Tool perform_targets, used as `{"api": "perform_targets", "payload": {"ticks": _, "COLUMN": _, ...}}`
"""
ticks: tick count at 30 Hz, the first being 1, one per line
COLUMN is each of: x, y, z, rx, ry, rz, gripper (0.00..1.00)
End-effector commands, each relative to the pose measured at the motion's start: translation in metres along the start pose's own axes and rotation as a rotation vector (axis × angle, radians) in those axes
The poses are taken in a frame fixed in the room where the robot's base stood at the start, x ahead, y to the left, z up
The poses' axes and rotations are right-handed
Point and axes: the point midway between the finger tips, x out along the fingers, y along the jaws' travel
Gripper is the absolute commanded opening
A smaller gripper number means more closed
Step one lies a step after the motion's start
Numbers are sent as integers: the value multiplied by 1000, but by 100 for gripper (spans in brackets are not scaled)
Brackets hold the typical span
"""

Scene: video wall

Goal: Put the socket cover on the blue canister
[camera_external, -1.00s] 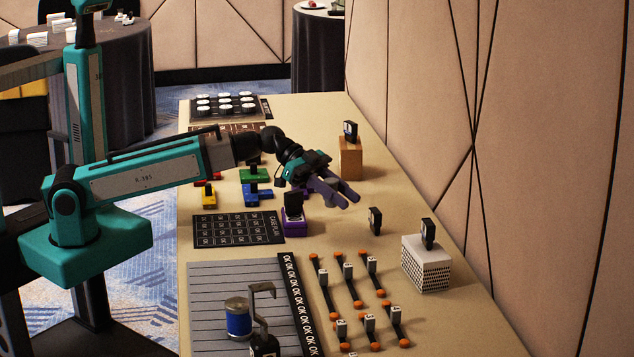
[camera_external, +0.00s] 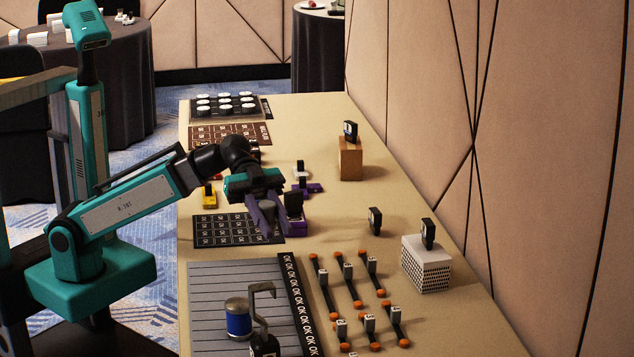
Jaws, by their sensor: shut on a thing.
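The blue canister (camera_external: 238,322) stands upright near the front left of the table, on a grey slatted panel (camera_external: 215,282). Its top looks pale grey. My gripper (camera_external: 272,224) points down and toward the camera, over the right edge of the black grid card, well behind the canister. Its purple fingers are shut on a small grey piece (camera_external: 267,209), which may be the socket cover; it is too small and partly hidden to be sure. A black upright block (camera_external: 293,205) stands just right of the fingers.
A grey hooked bracket (camera_external: 263,290) on a black base stands right beside the canister. A black OK strip (camera_external: 297,300) and several orange-ended straps lie to the right. A patterned white box (camera_external: 426,262) and a wooden block (camera_external: 350,158) stand along the right edge.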

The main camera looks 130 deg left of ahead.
Motion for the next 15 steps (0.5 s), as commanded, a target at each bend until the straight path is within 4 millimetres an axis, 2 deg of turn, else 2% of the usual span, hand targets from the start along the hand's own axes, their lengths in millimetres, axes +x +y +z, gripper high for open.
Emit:
{"api": "perform_targets", "payload": {"ticks": 1, "x": 6, "y": 18, "z": 2, "rx": 13, "ry": 2, "rz": 24, "gripper": 7}}
{"api": "perform_targets", "payload": {"ticks": 3, "x": 11, "y": 40, "z": -1, "rx": 25, "ry": 2, "rz": 53, "gripper": 7}}
{"api": "perform_targets", "payload": {"ticks": 15, "x": 20, "y": 158, "z": -7, "rx": 88, "ry": 2, "rz": 210, "gripper": 7}}
